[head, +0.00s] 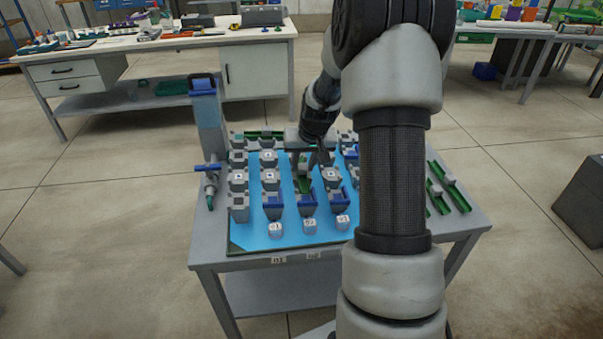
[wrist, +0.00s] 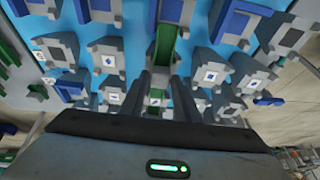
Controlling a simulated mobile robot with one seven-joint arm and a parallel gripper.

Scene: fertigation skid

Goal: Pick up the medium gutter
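My gripper (head: 320,158) is over the middle of the blue board, and its two dark fingers stand apart in the wrist view (wrist: 160,82). A green gutter (head: 303,184) lies among the grey blocks just below and left of the fingers. In the wrist view it shows as a green channel (wrist: 166,42) running up from near the fingertips, with no clear contact. Other green gutters lie on the table right of my arm (head: 455,193) and along the board's back edge (head: 262,134). I cannot tell which gutter is the medium one.
Grey blocks (head: 239,207), some with blue parts, stand in rows on the blue board (head: 255,235). A tall grey post with a blue cap (head: 205,115) and a blue-handled valve (head: 210,185) stand at the left. My arm hides the board's right part.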

